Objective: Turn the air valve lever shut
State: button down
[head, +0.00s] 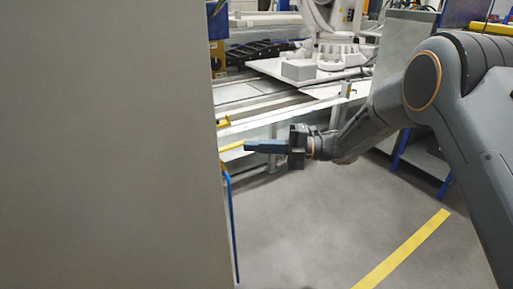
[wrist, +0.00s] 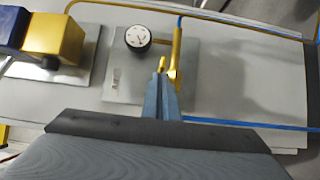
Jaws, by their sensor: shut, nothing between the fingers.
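In the wrist view a small yellow valve part (wrist: 172,70), probably the air valve and its lever, sits at the lower end of a vertical yellow pipe (wrist: 177,45) on a grey plate. My gripper (wrist: 161,80) is shut with nothing between its fingers. Its tips overlap the valve area in the picture, just left of the pipe; I cannot tell whether they touch the lever. In the head view my gripper (head: 250,146) points left, close to the edge of a large grey panel. The valve cannot be made out there.
A round gauge (wrist: 137,37) is left of the pipe, and a blue and yellow block (wrist: 52,38) is further left. A blue hose (wrist: 245,124) runs right. The large grey panel (head: 105,145) fills the left of the head view. Floor beneath my arm is clear.

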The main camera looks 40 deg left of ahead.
jog(key=shift+w+a+r, duration=0.2)
jog(key=shift+w+a, duration=0.1)
jog(key=shift+a, duration=0.05)
jog(key=shift+d, duration=0.1)
jog(key=p+v, duration=0.3)
jog(key=v, duration=0.8)
jog(key=shift+w+d+f, duration=0.2)
jog(key=shift+w, duration=0.05)
